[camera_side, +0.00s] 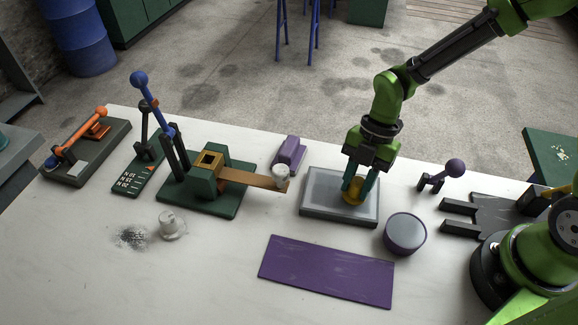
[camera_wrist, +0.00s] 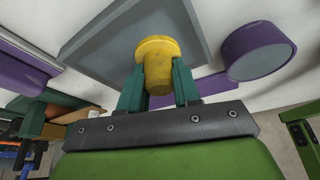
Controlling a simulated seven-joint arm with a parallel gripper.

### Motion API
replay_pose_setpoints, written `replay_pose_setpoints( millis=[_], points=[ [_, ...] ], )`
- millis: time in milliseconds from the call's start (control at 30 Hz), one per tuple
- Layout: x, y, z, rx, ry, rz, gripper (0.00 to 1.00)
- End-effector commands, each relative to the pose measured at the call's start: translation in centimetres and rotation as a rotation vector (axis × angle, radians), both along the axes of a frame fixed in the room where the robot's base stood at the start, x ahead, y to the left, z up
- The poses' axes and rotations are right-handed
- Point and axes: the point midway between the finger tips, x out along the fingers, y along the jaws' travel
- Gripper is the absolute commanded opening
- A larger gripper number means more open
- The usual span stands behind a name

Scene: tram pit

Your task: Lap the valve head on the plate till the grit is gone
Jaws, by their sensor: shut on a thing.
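The valve head is a yellow, brass-coloured piece (camera_side: 353,190) with a wider flange, seen also in the wrist view (camera_wrist: 158,62). My gripper (camera_side: 358,187) is shut on it, with one teal finger on each side. The plate is a grey framed slab (camera_side: 323,190) on the table, and the valve head is over its right part. The plate also shows behind the valve head in the wrist view (camera_wrist: 110,45). I cannot tell whether the valve head touches the plate. No grit can be made out on the plate.
A round purple-sided tin (camera_side: 405,233) stands at the plate's front right. A purple mat (camera_side: 327,271) lies in front. A green-based lever press (camera_side: 205,190) is to the left, its brown strip reaching towards the plate. A purple-knobbed stand (camera_side: 441,175) is to the right. Dark grains (camera_side: 131,237) lie front left.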

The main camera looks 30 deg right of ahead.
Motion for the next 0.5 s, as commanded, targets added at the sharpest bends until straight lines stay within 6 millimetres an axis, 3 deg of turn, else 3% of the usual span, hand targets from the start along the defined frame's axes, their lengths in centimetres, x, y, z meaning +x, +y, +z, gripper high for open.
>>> replay_pose_setpoints(
  millis=[333, 500],
  points=[
    [-2.1, -2.4, 0.0, -0.001, 0.0, -0.002, 0.04],
    [-2.0, -2.2, 2.6, -0.001, -0.004, 0.0, 0.04]
  ],
)
